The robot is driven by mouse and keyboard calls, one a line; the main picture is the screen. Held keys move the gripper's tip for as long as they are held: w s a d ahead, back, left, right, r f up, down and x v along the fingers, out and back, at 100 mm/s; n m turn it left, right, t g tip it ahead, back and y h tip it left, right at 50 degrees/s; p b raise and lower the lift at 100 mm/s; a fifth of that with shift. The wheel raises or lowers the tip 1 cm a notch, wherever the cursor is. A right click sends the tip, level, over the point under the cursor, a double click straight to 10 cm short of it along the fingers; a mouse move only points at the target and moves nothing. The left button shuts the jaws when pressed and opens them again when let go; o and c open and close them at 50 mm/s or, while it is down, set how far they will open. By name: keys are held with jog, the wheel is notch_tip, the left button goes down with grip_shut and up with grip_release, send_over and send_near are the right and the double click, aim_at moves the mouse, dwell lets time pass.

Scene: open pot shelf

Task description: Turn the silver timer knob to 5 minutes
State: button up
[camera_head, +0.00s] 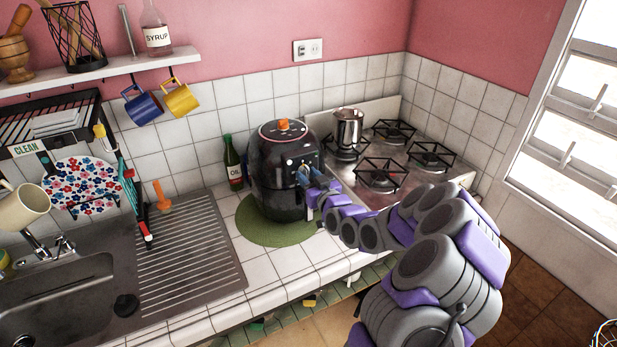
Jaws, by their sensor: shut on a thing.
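A black air fryer (270,165) with an orange knob on top stands upright on a round green mat (262,232) on the tiled counter. My arm reaches in from the lower right. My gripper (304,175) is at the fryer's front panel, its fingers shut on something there. The silver timer knob cannot be made out; the fingers cover that part of the panel. The timer markings are too small to read.
A gas stove (375,185) with a metal pot (347,128) stands right of the fryer. A dark green bottle (233,163) stands just left of it. A sink and drainboard (188,255) lie further left. Mugs hang from the shelf (100,70).

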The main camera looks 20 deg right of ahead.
jog(key=shift+m, duration=0.4)
jog(key=m, duration=0.4)
jog(key=shift+r+m, duration=0.1)
jog(key=shift+m, duration=0.2)
jog(key=m, duration=0.5)
jog(key=shift+p, duration=0.3)
jog(key=o, duration=1)
jog(key=shift+d, duration=0.2)
jog(key=shift+o, duration=0.2)
jog(key=shift+a, duration=0.1)
